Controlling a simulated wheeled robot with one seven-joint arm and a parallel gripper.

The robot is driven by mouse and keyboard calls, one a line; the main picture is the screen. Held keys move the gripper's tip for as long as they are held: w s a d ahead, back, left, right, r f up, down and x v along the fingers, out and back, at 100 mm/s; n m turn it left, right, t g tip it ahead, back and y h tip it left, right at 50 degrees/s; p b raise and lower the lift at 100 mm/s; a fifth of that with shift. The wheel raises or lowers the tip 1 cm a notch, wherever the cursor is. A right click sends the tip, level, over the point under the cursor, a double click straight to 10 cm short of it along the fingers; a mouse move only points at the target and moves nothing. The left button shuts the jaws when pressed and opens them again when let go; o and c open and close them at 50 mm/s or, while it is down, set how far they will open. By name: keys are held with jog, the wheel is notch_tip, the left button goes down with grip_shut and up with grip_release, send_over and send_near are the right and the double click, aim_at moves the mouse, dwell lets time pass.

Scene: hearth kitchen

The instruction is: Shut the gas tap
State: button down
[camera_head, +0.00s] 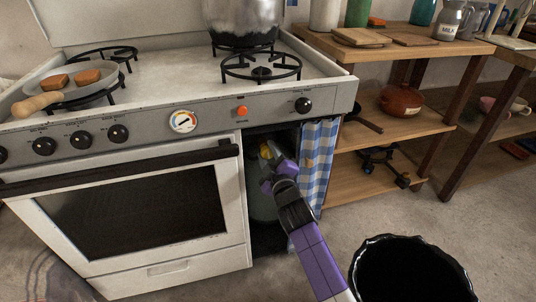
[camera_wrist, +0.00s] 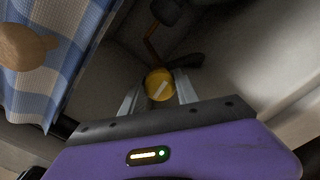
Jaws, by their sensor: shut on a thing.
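The gas tap is a round yellow knob with a pale diagonal bar on its face (camera_wrist: 159,85). In the wrist view it sits between the two fingers of my gripper (camera_wrist: 158,98), which is shut on it. In the head view my gripper (camera_head: 270,170) reaches into the open compartment to the right of the oven door. A bit of the yellow tap (camera_head: 265,152) shows there, above the greenish gas bottle (camera_head: 259,201). My arm and gripper hide much of the bottle.
A blue checked curtain (camera_head: 318,155) hangs at the compartment's right side, and also shows close by in the wrist view (camera_wrist: 52,62). The oven door (camera_head: 140,215) is on the left. Wooden shelves (camera_head: 390,130) stand right. A black bin (camera_head: 410,270) stands on the floor in front.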

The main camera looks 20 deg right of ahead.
jog(key=shift+f+m, duration=0.15)
jog(key=shift+m, duration=0.55)
jog(key=c, duration=0.9)
grip_release()
jog(key=shift+s, duration=0.1)
jog(key=s+p, duration=0.3)
jog(key=s, duration=0.4)
jog(key=shift+s, duration=0.35)
jog(key=shift+m, duration=0.3)
